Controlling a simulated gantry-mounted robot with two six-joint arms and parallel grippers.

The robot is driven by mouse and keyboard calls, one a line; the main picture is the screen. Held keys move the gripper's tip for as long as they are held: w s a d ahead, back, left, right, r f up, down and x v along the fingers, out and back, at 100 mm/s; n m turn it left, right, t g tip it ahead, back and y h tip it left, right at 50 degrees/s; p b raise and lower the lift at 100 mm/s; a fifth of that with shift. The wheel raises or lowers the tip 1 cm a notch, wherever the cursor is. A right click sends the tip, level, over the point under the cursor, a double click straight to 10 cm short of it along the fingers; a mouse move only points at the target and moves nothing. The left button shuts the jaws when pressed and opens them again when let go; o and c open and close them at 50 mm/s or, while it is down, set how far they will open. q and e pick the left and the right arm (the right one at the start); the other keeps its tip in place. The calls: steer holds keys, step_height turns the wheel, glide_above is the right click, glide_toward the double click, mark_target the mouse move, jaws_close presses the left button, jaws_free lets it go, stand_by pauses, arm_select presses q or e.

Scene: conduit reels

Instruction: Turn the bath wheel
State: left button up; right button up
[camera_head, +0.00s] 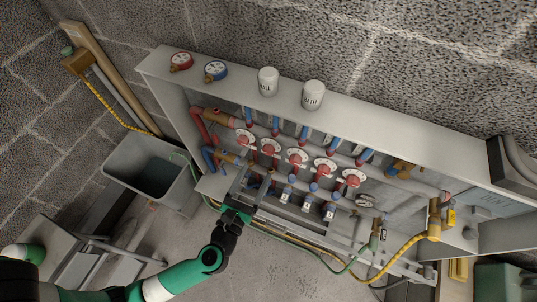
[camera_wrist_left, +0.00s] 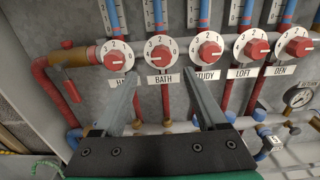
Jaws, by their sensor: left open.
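The bath wheel (camera_wrist_left: 160,52) is a red knob on a white numbered dial, second from the left in a row of several alike. Its BATH label (camera_wrist_left: 160,79) sits just below it in the left wrist view. In the head view the bath wheel (camera_head: 270,147) is also second in the row. My left gripper (camera_wrist_left: 160,74) is open and empty, its two fingers pointing up at the panel on either side of the BATH label. In the head view the left gripper (camera_head: 254,176) is below the wheel. The fingers look apart from the wheel. My right gripper is not in view.
Neighbouring wheels, the hall-side one (camera_wrist_left: 118,56) and the study one (camera_wrist_left: 207,50), stand close on both sides. Red and blue pipes run around them. Two white pots (camera_head: 313,95) and two gauges stand on the cabinet top. A grey tub (camera_head: 150,168) is at left.

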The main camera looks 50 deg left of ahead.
mark_target(267, 153)
arm_select(q)
steer(key=x, duration=0.8)
steer(key=shift+w+d, duration=0.15)
jaws_close()
